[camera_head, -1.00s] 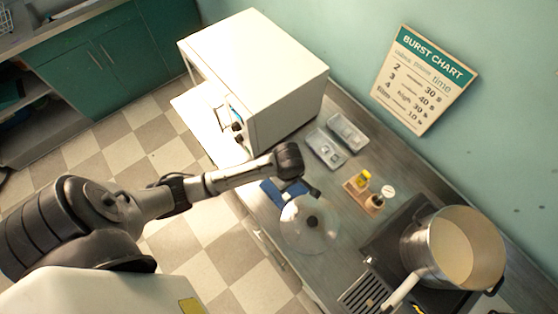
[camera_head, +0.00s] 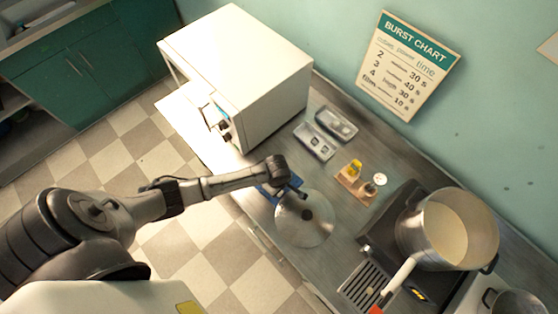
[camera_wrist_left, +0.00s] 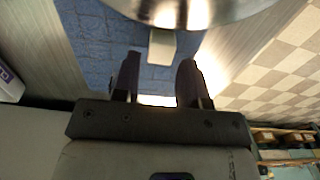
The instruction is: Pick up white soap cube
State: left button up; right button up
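A small whitish block (camera_wrist_left: 162,47), which looks like the white soap cube, sits on a blue cloth (camera_wrist_left: 95,40) in the left wrist view. It is just beyond my left gripper (camera_wrist_left: 158,78), roughly in line with the gap between the fingers, which are apart with nothing clearly between them. The round metal lid (camera_wrist_left: 190,10) covers or adjoins its far end. In the head view my left gripper (camera_head: 294,189) is low over the blue cloth (camera_head: 266,193), beside the lid (camera_head: 303,230); the block cannot be made out there. My right gripper is not visible.
A white microwave-like box (camera_head: 240,65) with its door open stands behind my left arm. Two small trays (camera_head: 314,141) and a wooden holder (camera_head: 352,185) with small items lie to the right. A large pot (camera_head: 445,230) stands on the stove (camera_head: 380,235).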

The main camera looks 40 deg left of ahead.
pick_arm(q)
jog(key=shift+f, duration=1.15)
jog(key=c, duration=0.7)
jog(key=shift+o, duration=0.2)
jog(key=shift+r, duration=0.1)
jog(key=shift+r, duration=0.6)
notch_tip(320, 180, up, 3)
jog(key=shift+f, duration=0.1)
jog(key=d+r, duration=0.6)
jog(key=d, duration=0.5)
jog(key=shift+w+d+r, duration=0.15)
jog(key=shift+d+r, duration=0.2)
jog(key=shift+r, duration=0.05)
